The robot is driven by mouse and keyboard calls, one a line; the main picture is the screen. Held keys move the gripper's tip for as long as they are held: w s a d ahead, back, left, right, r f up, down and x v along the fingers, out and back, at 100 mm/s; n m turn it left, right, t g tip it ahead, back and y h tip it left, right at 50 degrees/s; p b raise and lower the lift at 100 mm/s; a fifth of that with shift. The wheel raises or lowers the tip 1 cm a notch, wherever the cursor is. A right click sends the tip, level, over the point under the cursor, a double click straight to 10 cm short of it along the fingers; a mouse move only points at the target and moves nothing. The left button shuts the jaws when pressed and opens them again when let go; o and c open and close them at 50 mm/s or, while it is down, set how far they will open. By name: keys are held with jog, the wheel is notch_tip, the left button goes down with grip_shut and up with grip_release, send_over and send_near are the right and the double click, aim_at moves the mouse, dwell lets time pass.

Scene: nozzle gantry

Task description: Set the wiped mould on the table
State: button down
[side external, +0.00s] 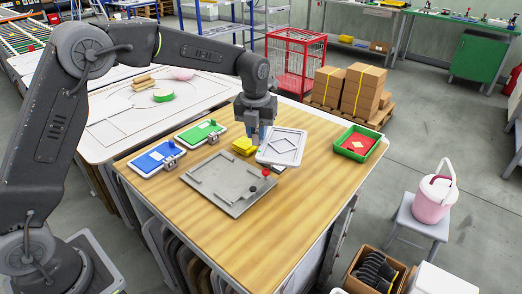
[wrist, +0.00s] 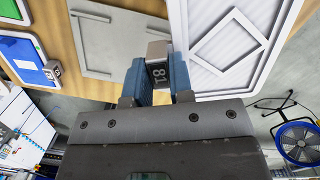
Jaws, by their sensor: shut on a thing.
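My gripper (side external: 261,132) is shut on the grey block-like handle (wrist: 158,50), marked with a number, at the edge of a pale mould. The mould (side external: 283,147) is a flat, light grey-white tray with a raised rim and a raised diamond outline. It is tilted and appears to be held over the table's far right part; whether its edge touches the wood is unclear. In the wrist view the mould (wrist: 215,55) fills the upper right. The wooden table (side external: 300,215) lies below it.
A grey fixture plate (side external: 225,178) with a red-topped knob lies left of the mould. A yellow block (side external: 243,146) is beside my gripper. Blue (side external: 156,158) and green (side external: 201,133) moulds lie left. A green tray (side external: 340,143) stands right. The table's front right is clear.

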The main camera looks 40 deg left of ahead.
aim_at(296, 147)
jog(key=w+d+m, duration=0.1)
jog(key=d, duration=0.2)
jog(key=w+d+f+m, duration=0.1)
jog(key=d+m, duration=0.1)
jog(key=d, duration=0.1)
jog(key=w+d+f+m, duration=0.1)
jog(key=w+d, duration=0.1)
jog(key=d, duration=0.1)
jog(key=shift+f+m+h, duration=0.1)
jog(key=shift+m+h, duration=0.2)
jog(key=shift+d+f, duration=0.25)
jog(key=shift+d, duration=0.05)
notch_tip(296, 147, down, 8)
jog(key=shift+w+r, duration=0.1)
jog(key=shift+r, duration=0.1)
jog(key=shift+f, duration=0.2)
jog(key=c, duration=1)
grip_release()
